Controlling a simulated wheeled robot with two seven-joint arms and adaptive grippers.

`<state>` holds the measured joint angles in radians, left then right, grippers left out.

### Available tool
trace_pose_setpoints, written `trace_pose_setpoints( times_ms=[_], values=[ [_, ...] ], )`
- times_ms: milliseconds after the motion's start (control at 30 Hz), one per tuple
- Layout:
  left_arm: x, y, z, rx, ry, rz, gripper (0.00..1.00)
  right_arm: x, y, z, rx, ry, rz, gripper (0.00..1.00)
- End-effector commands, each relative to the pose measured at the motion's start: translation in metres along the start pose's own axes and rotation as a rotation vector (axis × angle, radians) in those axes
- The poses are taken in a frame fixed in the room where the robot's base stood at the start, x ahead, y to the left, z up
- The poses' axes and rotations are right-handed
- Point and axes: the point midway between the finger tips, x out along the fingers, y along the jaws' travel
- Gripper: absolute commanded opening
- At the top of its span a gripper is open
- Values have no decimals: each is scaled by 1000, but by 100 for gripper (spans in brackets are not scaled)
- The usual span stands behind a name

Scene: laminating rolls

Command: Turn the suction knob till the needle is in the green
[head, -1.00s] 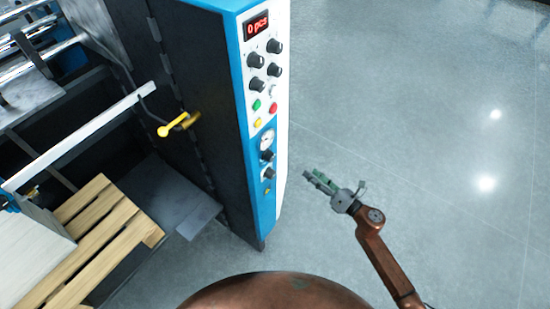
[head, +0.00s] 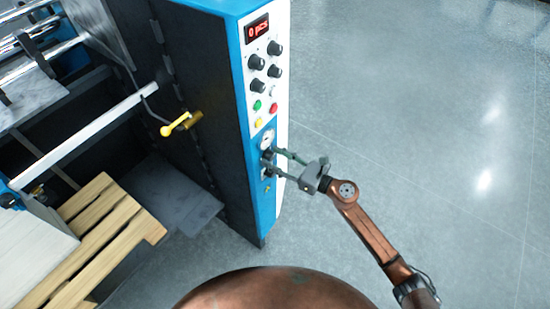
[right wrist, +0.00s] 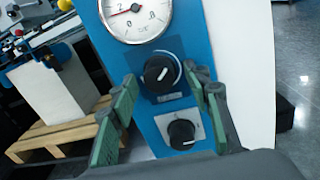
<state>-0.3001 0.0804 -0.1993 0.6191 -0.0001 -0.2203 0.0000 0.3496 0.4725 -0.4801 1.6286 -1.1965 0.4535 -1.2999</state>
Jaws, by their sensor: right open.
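A black knob (right wrist: 163,72) with a white pointer line sits below a round white gauge (right wrist: 137,10) on the blue panel in the right wrist view; its label is too small to read. The gauge's top is cut off; its thin red needle points left, and I cannot make out a green zone. A second black knob (right wrist: 182,133) sits lower. My right gripper (head: 272,161) is open at the panel, its green-padded fingers (right wrist: 164,79) on either side of the upper knob. I cannot tell whether they touch it. My left gripper is out of view.
The cabinet's control panel (head: 281,150) carries a red display (head: 258,28), several other knobs and coloured buttons above the gauge. A yellow handle (head: 176,124) is on the cabinet's dark side. A wooden pallet (head: 125,205) lies at lower left. The floor at right is clear.

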Motion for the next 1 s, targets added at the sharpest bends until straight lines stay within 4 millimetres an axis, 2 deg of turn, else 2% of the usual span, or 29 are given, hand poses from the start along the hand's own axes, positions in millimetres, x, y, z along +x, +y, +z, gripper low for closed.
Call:
trace_pose_setpoints(
  times_ms=[233, 833, 1000],
  values=[
    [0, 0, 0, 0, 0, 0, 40, 1, 0, 0, 1, 0, 0, 44],
    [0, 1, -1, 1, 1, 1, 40, 0, 0, 0, 2, 0, -1, 2],
    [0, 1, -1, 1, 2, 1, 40, 0, 0, 0, 11, 0, -1, 2]
  ],
)
